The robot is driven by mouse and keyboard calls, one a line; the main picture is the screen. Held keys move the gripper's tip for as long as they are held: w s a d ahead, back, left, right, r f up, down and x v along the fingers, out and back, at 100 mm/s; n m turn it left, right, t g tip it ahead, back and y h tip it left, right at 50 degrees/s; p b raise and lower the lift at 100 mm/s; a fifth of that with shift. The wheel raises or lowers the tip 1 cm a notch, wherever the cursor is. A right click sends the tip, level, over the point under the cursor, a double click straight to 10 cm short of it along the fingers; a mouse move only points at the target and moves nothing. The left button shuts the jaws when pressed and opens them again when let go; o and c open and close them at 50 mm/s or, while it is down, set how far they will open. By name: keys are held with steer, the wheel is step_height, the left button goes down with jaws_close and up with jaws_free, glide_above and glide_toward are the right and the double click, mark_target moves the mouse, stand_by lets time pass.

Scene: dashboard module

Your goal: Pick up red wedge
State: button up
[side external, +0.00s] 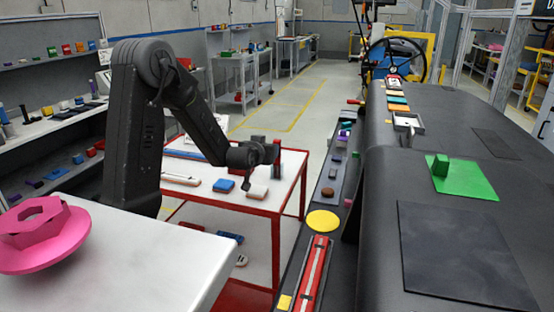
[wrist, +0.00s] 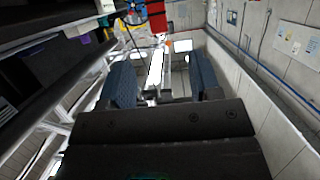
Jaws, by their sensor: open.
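My gripper (side external: 266,158) hangs at the end of the dark arm, over or near the right end of the red-framed white cart in the side external view. In the wrist view my gripper (wrist: 162,78) has its two blue-grey fingers well apart, with nothing held between them. I cannot pick out a red wedge with certainty in either view. A long red piece with a pale stripe (side external: 313,272) lies at the bottom of the side external view. Small red pieces on the left shelves are too small to identify.
The cart (side external: 262,203) holds blue and white pieces. A dark dashboard (side external: 385,178) fills the right, with a green plate (side external: 470,183) and green block (side external: 440,164). A yellow disc (side external: 323,221) lies on its ledge. A pink part (side external: 40,253) sits on the white table (side external: 150,262).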

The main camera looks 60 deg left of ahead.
glide_above(277, 160)
steer(key=s+d, duration=0.1)
steer(key=s, duration=0.1)
step_height(277, 160, down, 2)
steer(key=f, duration=0.1)
steer(key=x, duration=0.5)
steer(key=shift+w+d+r, duration=0.1)
steer(key=shift+w+r, duration=0.05)
steer(key=shift+r, duration=0.1)
steer(key=shift+c, duration=0.2)
steer(key=c, duration=1)
